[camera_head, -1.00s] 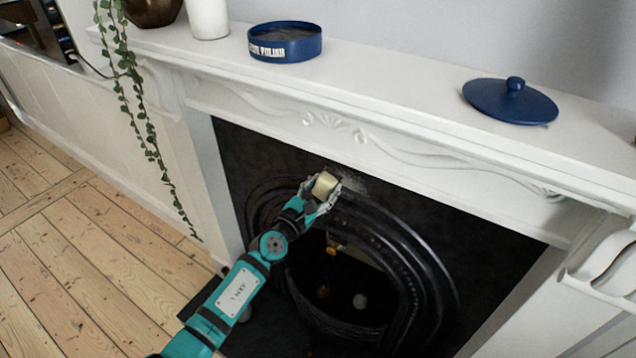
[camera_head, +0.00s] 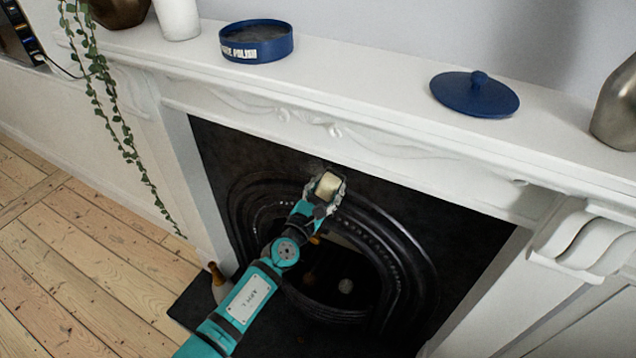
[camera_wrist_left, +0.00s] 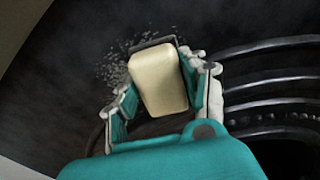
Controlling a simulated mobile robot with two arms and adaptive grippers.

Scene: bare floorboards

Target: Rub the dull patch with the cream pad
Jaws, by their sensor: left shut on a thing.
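The cream pad (camera_head: 327,185) is a pale rounded block held in my left gripper (camera_head: 325,192), whose fingers are shut on it from both sides. In the left wrist view the pad (camera_wrist_left: 158,80) is upright between the fingers, with its far end at the dark fireplace surround. The dull patch (camera_wrist_left: 112,70) is a grey, speckled area on the black surround, showing left of the pad and above it. The pad hides part of the patch. Whether the pad touches the surface is hard to tell. My right gripper is not in view.
The white mantelpiece (camera_head: 370,84) juts out above the gripper. On it stand a blue polish tin (camera_head: 256,50), open, its blue lid (camera_head: 475,96) and a metal vase (camera_head: 616,108). A trailing plant (camera_head: 115,120) hangs at left. The arched black grate (camera_head: 400,250) lies below.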

